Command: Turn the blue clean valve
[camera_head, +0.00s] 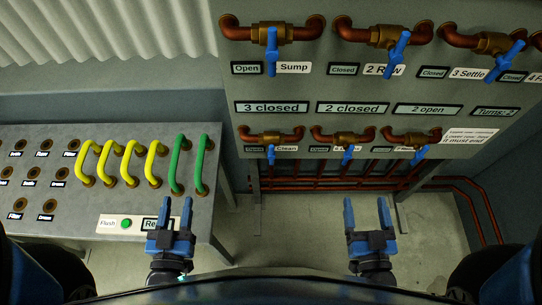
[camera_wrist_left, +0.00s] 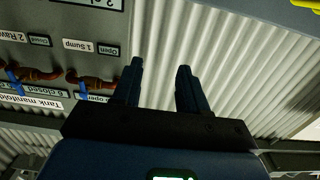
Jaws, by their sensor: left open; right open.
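The clean valve's blue handle (camera_head: 271,155) hangs straight down from its brass body (camera_head: 271,138), at the left of the lower row on the grey panel in the head view. A "Clean" label (camera_head: 287,148) is beside it. My left gripper (camera_head: 177,203) is open and empty, below and left of the valve, near the bench's right end. My right gripper (camera_head: 366,203) is open and empty, below and right of the valve. Both are apart from the panel. In the left wrist view, my left gripper's open fingers (camera_wrist_left: 159,66) show with nothing between them.
The panel (camera_head: 345,85) carries more blue-handled valves: an upper row including Sump (camera_head: 272,52), and others right of Clean. A grey bench (camera_head: 75,205) at left has yellow handles (camera_head: 132,160), green handles (camera_head: 200,165) and a green Flush button (camera_head: 126,224). Copper pipes (camera_head: 480,205) run low at right.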

